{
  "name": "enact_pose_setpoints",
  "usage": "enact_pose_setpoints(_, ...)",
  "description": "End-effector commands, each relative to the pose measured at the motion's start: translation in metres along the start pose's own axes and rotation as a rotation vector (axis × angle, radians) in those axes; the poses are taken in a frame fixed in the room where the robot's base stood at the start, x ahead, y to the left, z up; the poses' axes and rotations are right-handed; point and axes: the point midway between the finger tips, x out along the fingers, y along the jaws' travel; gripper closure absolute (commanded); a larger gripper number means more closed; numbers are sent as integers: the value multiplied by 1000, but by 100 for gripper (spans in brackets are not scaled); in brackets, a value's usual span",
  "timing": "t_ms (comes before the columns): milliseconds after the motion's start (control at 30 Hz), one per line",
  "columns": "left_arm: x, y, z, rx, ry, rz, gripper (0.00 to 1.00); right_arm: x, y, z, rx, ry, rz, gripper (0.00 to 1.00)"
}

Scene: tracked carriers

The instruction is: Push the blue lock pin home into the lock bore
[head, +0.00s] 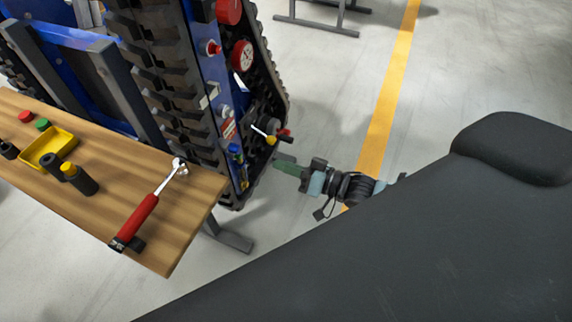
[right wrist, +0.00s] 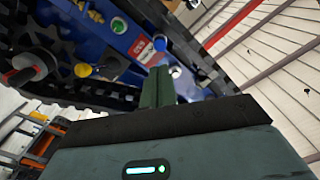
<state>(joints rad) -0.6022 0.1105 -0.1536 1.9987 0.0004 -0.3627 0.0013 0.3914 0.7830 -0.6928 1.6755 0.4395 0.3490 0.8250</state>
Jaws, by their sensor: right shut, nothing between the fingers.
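The blue lock pin, seen as a round blue head (right wrist: 160,44), stands at the side panel of the tracked carrier in the right wrist view, just beyond my fingertips. In the head view a small blue part (head: 234,148) low on the panel appears to be the same pin. The lock bore cannot be made out, so how deep the pin sits cannot be told. My right gripper (head: 278,165) is shut and empty, to the right of the panel's lower end. Its green fingers also show together in the right wrist view (right wrist: 158,78). My left gripper is not in view.
The blue carrier panel (head: 209,75) bears red knobs, a gauge (head: 242,55) and a yellow-tipped lever (head: 270,140) close to my right gripper. A wooden bench (head: 100,205) at left holds a red-handled wrench (head: 140,215) and a yellow tray (head: 62,139). Floor is open at upper right.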

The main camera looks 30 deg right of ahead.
Motion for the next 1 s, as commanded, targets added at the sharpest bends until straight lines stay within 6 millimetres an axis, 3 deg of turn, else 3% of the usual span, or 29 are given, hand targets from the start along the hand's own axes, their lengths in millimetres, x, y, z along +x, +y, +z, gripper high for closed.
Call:
enact_pose_setpoints(133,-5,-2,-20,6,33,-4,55,16,-2,-7,-6,12,-3,100)
enact_pose_setpoints(333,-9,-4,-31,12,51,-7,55,31,-2,-5,-4,5,-1,100)
enact_pose_setpoints(667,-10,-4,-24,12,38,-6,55,36,0,0,1,-2,2,100)
enact_pose_setpoints(1000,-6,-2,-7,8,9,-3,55,70,1,2,3,-3,2,100)
